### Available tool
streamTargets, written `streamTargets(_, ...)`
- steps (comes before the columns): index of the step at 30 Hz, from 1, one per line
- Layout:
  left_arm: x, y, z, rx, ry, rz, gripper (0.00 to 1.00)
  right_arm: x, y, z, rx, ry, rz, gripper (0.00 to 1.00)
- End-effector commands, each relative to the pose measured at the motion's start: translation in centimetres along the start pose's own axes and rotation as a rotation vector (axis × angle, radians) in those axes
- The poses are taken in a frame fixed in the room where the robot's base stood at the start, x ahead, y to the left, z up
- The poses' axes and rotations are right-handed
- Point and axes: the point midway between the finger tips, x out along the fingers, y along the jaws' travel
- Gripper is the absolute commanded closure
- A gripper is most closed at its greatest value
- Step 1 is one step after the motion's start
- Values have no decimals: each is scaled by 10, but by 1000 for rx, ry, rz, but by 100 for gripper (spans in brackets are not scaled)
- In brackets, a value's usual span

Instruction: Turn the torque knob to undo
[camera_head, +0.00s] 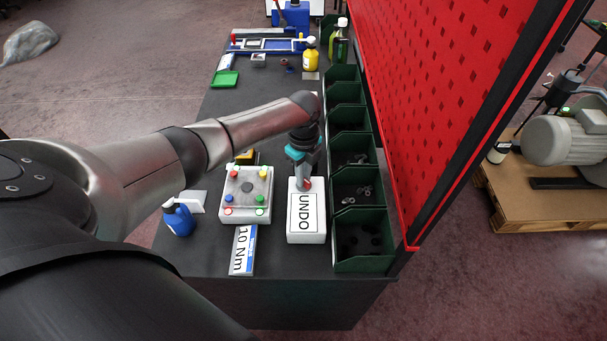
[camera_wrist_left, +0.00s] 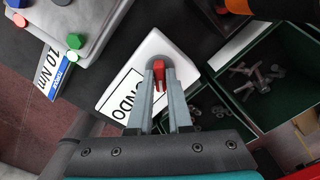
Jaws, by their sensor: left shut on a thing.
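The torque knob (camera_wrist_left: 159,75) is a small red piece on a white box (camera_head: 307,236) labelled UNDO. In the head view the red knob (camera_head: 306,183) shows at the far end of the box, just under my left gripper (camera_head: 305,180). In the left wrist view my left gripper (camera_wrist_left: 160,72) has its two grey fingers shut on the red knob, one on each side. The fingers cover part of the knob and of the UNDO label (camera_wrist_left: 124,98). My right gripper is not in view.
Green bins (camera_head: 363,262) with small parts line the right side, close beside the box. A grey button panel (camera_head: 247,192) and a 10 Nm sign (camera_head: 243,250) lie to its left. A blue bottle (camera_head: 179,218) stands farther left. A red pegboard (camera_head: 440,90) rises behind the bins.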

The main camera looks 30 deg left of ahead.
Motion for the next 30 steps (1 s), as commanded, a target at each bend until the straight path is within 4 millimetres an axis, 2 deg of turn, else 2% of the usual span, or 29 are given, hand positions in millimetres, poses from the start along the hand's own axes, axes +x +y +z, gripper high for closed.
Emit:
streamTargets(17, -1, -1, -2, 40, 4, -2, 100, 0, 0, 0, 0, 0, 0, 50)
streamTargets(18, -1, -1, -2, 40, 4, -2, 82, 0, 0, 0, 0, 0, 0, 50)
streamTargets(24, -1, -1, -1, 38, 2, -2, 59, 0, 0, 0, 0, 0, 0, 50)
streamTargets(26, 0, -1, -1, 37, 2, -1, 52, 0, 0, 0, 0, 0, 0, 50)
streamTargets(30, 0, 0, 0, 36, 1, -1, 52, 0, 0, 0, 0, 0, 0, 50)
